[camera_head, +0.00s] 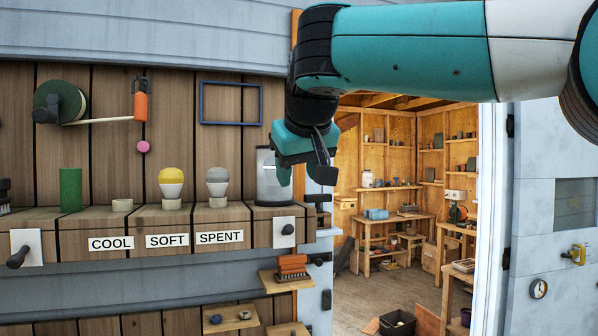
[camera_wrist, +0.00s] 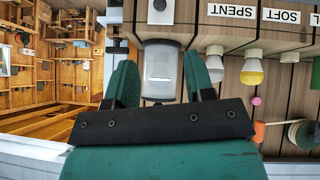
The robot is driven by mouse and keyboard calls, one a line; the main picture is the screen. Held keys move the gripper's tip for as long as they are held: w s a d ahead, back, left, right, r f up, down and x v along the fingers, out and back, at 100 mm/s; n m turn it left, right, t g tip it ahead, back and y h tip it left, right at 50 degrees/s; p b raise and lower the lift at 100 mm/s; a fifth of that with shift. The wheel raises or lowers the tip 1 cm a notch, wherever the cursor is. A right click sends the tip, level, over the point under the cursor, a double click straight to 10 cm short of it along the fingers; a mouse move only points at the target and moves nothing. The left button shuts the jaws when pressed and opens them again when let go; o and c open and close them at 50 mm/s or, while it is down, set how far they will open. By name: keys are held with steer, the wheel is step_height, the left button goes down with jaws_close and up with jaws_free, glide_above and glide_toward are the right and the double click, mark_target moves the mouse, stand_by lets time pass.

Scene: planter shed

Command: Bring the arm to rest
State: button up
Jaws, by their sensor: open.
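My teal and black gripper (camera_head: 304,176) hangs at the end of my arm, in front of the right end of the wooden shelf. Its two fingers are apart with nothing held. In the wrist view the fingers of my gripper (camera_wrist: 158,72) frame a clear grey jar (camera_wrist: 162,88), which lies beyond them. In the head view the jar (camera_head: 268,185) stands on the shelf just left of the fingers, its right side partly covered. I cannot tell how far apart jar and fingers are.
On the shelf (camera_head: 140,218) stand a grey bulb (camera_head: 217,183), a yellow bulb (camera_head: 171,183) and a green cylinder (camera_head: 70,189), above COOL, SOFT and SPENT labels. A reel (camera_head: 60,102) hangs above. Small ledges (camera_head: 286,281) lie below. An open doorway (camera_head: 400,290) shows a shed interior.

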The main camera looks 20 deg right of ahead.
stand_by(0.4)
steer(key=s+f+n+g+y+b, duration=0.1)
steer(key=s+f+n+b, duration=0.2)
steer(key=f, duration=0.7)
steer(key=s+f+g+y+b, duration=0.15)
steer(key=s+f+b, duration=0.3)
steer(key=f, duration=0.45)
steer(key=s+a+f+n+g+y+b, duration=0.1)
steer(key=s+f+g+b, duration=0.1)
steer(key=s+f, duration=0.7)
steer(key=s+a+f+n+g+y+b, duration=0.1)
steer(key=s+a+f+g+b, duration=0.1)
steer(key=s+f, duration=0.7)
steer(key=shift+s+f+g+y, duration=0.35)
steer(key=shift+s+g, duration=0.5)
steer(key=shift+s, duration=0.4)
